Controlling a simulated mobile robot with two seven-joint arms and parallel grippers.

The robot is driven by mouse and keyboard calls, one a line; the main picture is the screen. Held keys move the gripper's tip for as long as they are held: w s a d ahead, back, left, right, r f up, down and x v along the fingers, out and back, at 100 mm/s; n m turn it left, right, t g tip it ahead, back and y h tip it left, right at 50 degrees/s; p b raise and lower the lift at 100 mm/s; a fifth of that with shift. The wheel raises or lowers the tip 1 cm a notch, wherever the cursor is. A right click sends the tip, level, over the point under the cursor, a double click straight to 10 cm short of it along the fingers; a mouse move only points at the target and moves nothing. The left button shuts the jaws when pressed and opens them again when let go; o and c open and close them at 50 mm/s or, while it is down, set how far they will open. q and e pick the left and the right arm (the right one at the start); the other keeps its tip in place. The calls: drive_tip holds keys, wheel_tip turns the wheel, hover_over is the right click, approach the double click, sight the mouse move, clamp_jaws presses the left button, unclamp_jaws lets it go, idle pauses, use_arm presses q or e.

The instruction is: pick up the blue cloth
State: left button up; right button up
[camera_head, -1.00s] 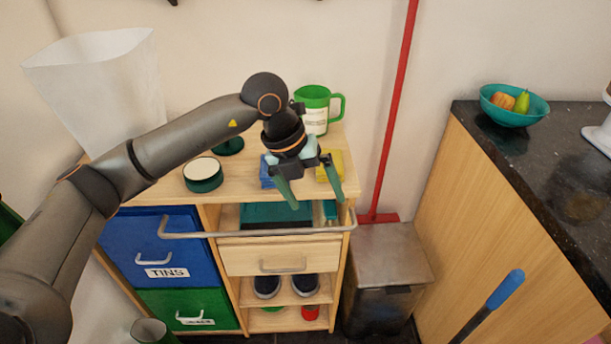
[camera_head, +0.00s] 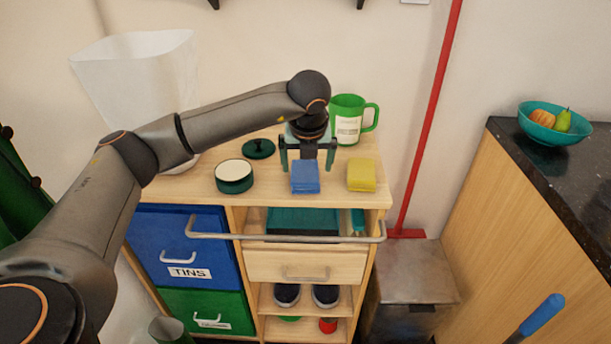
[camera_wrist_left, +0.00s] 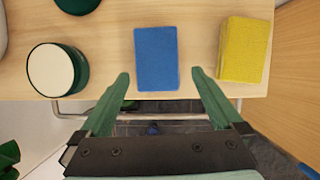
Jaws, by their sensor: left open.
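The blue cloth (camera_head: 305,177) lies folded on the wooden cabinet top near its front edge. In the left wrist view the cloth (camera_wrist_left: 156,58) lies beyond the fingertips, roughly centred between them. My left gripper (camera_head: 308,166) is open and empty, pointing down, and appears above and behind the cloth in the head view. The left fingers also show in the left wrist view (camera_wrist_left: 160,76), apart from the cloth. My right gripper is not in view.
A yellow cloth (camera_head: 361,175) lies right of the blue one. A round green tin (camera_head: 234,177) with a pale top stands left, a dark green lid (camera_head: 258,148) behind it. A green mug (camera_head: 348,120) stands behind. A rail (camera_head: 290,238) runs along the cabinet front.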

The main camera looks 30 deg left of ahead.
sight(305, 172)
use_arm(q)
drive_tip(key=x, duration=0.4)
drive_tip(key=shift+w+a+f, duration=0.1)
drive_tip(key=shift+a+f, duration=0.15)
drive_tip(key=c, duration=1.2)
drive_tip(key=shift+r, duration=0.15)
